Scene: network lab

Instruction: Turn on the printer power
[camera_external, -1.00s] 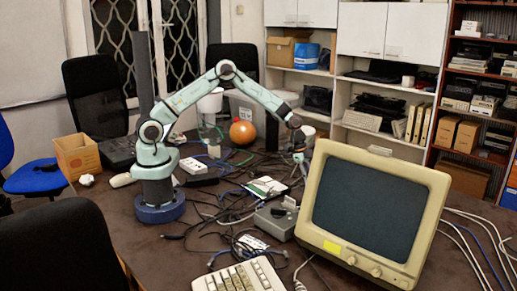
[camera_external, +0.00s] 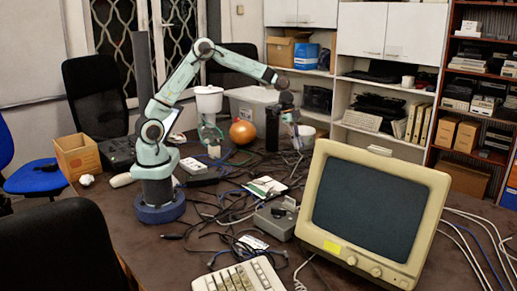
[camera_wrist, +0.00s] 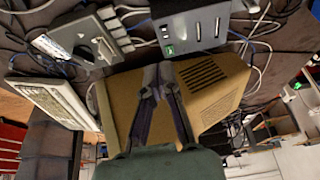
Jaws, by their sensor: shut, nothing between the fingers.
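I cannot tell for sure which thing is the printer. In the wrist view a grey box (camera_wrist: 205,22) with dark slots and a small green part (camera_wrist: 170,49) lies beyond my fingers. Another grey box with a lever (camera_wrist: 88,38) is to its left, and it also shows on the table in the external view (camera_external: 270,221). My gripper (camera_wrist: 157,72) is shut and empty, its fingertips close together in front of the monitor's casing. In the external view my gripper (camera_external: 299,147) hangs above the table behind the monitor, apart from both boxes.
A beige monitor (camera_external: 368,212) stands at the front right, with its vented casing (camera_wrist: 207,78) below my fingers in the wrist view. A keyboard (camera_external: 240,277) lies at the front. Cables cover much of the table. An orange ball (camera_external: 242,132) and black cylinder (camera_external: 272,130) stand behind.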

